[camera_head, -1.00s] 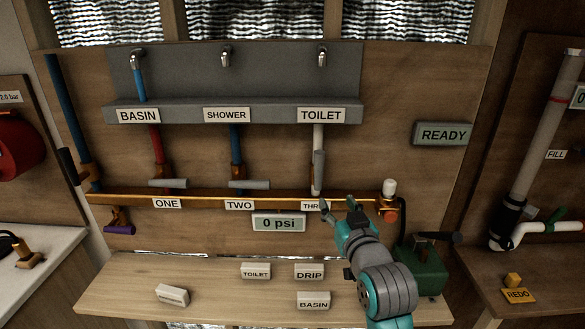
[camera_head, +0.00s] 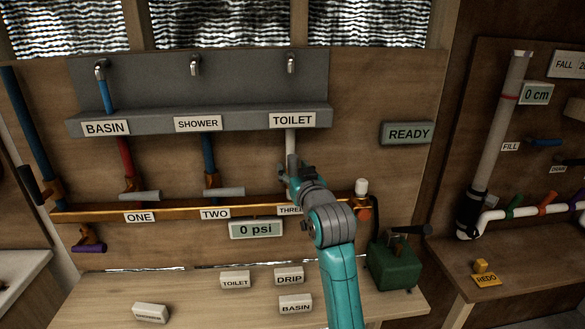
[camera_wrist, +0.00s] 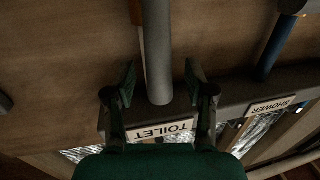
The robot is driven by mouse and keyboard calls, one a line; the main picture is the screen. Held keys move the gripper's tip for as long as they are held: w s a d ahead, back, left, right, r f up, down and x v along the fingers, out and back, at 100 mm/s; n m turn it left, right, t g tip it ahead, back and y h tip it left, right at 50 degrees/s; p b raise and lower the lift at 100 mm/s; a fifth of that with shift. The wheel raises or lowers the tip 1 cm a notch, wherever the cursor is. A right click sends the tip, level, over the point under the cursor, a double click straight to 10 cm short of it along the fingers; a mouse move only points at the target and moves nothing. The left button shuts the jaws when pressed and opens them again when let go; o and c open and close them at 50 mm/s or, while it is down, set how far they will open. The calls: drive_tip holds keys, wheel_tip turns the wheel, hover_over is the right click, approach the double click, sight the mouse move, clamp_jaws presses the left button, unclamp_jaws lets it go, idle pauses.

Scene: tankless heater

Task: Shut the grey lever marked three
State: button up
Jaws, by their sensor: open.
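The grey lever marked three stands between the fingers of my gripper in the wrist view, where its handle (camera_wrist: 157,50) is a long grey bar lying in line with the pipe. My gripper (camera_wrist: 160,80) is open, with one finger on each side of the handle and a gap showing on both sides. In the head view my gripper (camera_head: 290,172) covers the lever, just above the partly hidden THREE label (camera_head: 290,210) and below the TOILET label (camera_head: 292,120).
Grey levers one (camera_head: 139,196) and two (camera_head: 223,193) lie crosswise to their pipes, left of my arm. The 0 psi display (camera_head: 257,229) hangs below the copper manifold (camera_head: 100,211). A green box with a black lever (camera_head: 393,265) stands at right on the bench.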

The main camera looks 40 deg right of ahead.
drive_tip(key=shift+w+d, duration=0.25)
drive_tip(key=shift+w, duration=0.35)
clamp_jaws()
drive_tip(key=shift+s+d, duration=0.1)
drive_tip(key=shift+d, duration=0.05)
drive_tip(key=s+d+f+m+h, duration=0.1)
drive_tip(key=d+f+m+h, duration=0.1)
drive_tip(key=m, duration=0.8)
drive_tip(key=s+d+f+m+h, duration=0.2)
drive_tip(key=d+f+m, duration=0.1)
drive_tip(key=m, duration=0.7)
drive_tip(key=shift+s+f, duration=0.25)
drive_tip(key=shift+f, duration=0.55)
drive_tip(key=shift+f+m, duration=0.1)
drive_tip(key=shift+m, duration=0.2)
